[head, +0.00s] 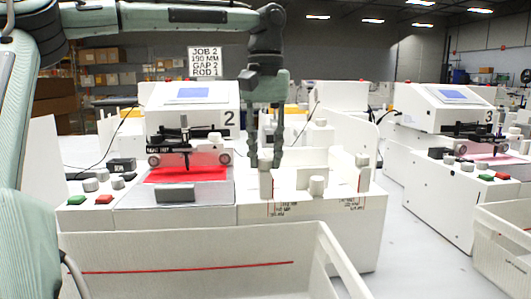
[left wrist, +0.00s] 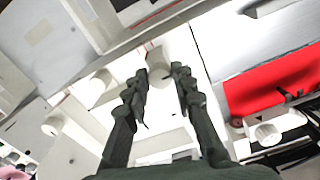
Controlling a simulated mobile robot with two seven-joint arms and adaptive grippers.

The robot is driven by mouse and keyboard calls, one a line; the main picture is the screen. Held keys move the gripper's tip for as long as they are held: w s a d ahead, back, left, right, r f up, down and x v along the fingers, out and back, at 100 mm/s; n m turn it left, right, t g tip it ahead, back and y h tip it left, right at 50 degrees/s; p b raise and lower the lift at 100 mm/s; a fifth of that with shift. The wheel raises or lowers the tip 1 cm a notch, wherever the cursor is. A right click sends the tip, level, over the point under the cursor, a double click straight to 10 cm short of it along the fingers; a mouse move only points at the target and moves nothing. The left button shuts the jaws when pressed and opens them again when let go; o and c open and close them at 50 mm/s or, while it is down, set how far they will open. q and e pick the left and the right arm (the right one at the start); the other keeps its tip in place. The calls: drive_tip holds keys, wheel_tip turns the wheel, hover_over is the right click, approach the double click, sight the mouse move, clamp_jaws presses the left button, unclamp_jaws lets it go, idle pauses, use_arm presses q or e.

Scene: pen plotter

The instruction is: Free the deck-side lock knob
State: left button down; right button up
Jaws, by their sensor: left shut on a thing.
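My left gripper (head: 265,163) reaches down over the white side unit (head: 300,208) to the right of plotter 2 (head: 193,110). Its dark fingers are shut on the white lock knob (head: 265,183) at the unit's left end, the one closest to the red plotter deck (head: 187,175). In the left wrist view the knob (left wrist: 157,60) shows between the fingertips (left wrist: 160,72). Two more white knobs, a front one (head: 317,185) and a right one (head: 362,160), stand on the same unit, clear of the gripper. My right gripper is not in view.
A white open bin (head: 190,240) with a red line stands in front. A sign (head: 205,61) reads JOB 2, 190 MM, GAP 2, ROD 1. Green (head: 76,200) and red (head: 104,199) buttons are left of the deck. Plotter 3 (head: 450,105) is at the right.

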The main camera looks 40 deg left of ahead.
sight(266, 159)
use_arm(q)
drive_tip(key=shift+n, duration=0.3)
drive_tip(key=c, duration=1.3)
unclamp_jaws()
drive_tip(key=shift+o, duration=0.2)
wheel_tip(266, 159, up, 12)
